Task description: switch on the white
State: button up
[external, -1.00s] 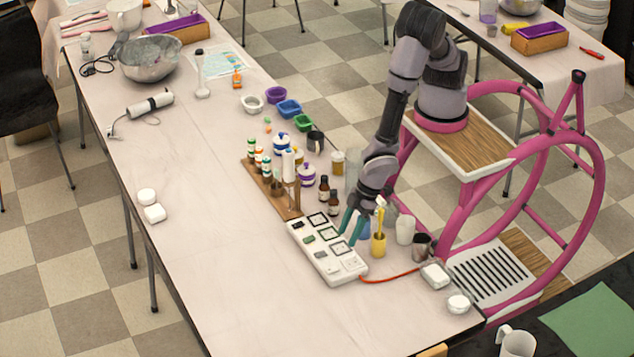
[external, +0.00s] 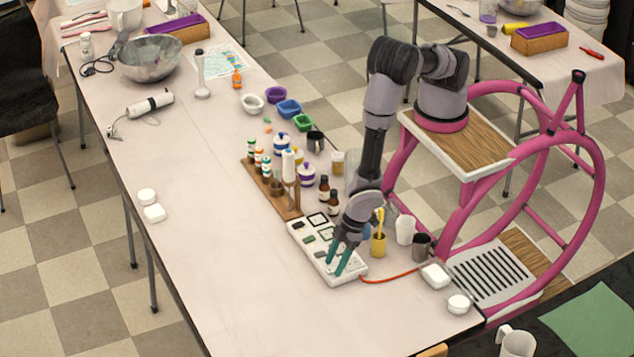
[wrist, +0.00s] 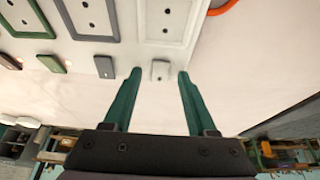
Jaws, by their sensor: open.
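The white power strip (external: 308,252) lies on the near part of the long table, with a row of outlets and coloured switches. In the wrist view, the white switch (wrist: 160,70) sits at the strip's edge beside the white-framed outlet. My gripper (external: 334,272) is over the strip's near end, fingers pointing down. In the wrist view, the open teal fingertips (wrist: 160,74) stand on either side of the white switch, with nothing held. I cannot tell whether they touch the strip, or the switch's position. In the external view the fingers largely hide the white switch.
A grey switch (wrist: 104,67) and a green switch (wrist: 50,63) are left of the white one. A red cable (external: 390,278) leaves the strip. A yellow cup (external: 378,245), white cup (external: 405,230) and bottle rack (external: 275,190) stand close by.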

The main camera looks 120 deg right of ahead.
grip_shut()
jog(key=shift+w+g, duration=0.2)
jog(key=shift+g, duration=0.5)
jog(key=shift+w+g, duration=0.2)
jog(key=shift+g, duration=0.5)
grip_release()
jog(key=shift+r, duration=0.1)
notch_tip(320, 180, up, 11)
jog(key=s, duration=0.1)
jog(key=shift+s, duration=0.25)
